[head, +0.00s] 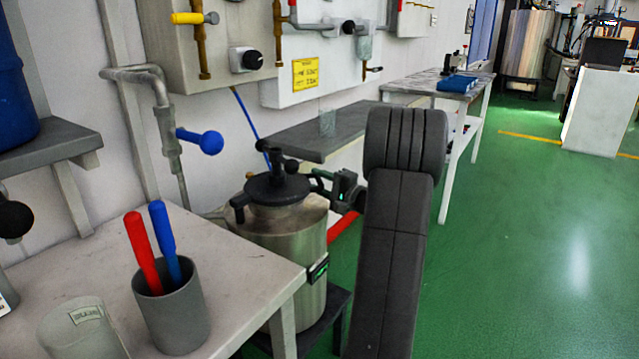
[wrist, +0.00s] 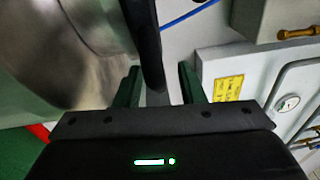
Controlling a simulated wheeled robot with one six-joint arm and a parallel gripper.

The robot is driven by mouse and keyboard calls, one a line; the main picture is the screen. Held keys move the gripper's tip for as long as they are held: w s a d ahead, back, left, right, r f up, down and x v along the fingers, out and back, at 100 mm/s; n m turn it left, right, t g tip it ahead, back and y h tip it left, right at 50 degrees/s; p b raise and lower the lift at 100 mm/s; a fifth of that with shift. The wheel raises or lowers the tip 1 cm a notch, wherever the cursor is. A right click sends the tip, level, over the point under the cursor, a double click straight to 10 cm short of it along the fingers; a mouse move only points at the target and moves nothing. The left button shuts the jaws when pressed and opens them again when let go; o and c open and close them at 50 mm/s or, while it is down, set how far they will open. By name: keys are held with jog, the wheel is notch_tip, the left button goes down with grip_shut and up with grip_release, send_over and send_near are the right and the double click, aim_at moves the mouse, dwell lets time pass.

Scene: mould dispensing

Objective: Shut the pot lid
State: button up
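The metal pot (head: 290,245) stands beyond the near table in the head view. Its dark lid (head: 277,189) rests over the pot's mouth, with a black knob on top and a black handle at its left. I cannot tell whether it is fully closed. My gripper (head: 318,180) is at the lid's right side, its fingers partly hidden. In the wrist view my gripper (wrist: 158,68) has its green fingers apart. A black curved part, apparently of the lid (wrist: 147,40), reaches between them, closer to the left finger, with a gap at the right. The pot's metal (wrist: 50,60) fills the upper left.
A near table (head: 85,265) holds a grey cup (head: 172,310) with a red and a blue handled tool. A grey shelf (head: 325,130) with a clear beaker lies behind the pot. Pipes and a blue-knobbed valve (head: 205,141) are on the wall. Green floor at right is open.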

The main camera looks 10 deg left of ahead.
jog(key=p+v, duration=0.2)
jog(key=v, duration=1.1)
jog(key=shift+s+d, duration=0.15)
jog(key=shift+d, duration=0.2)
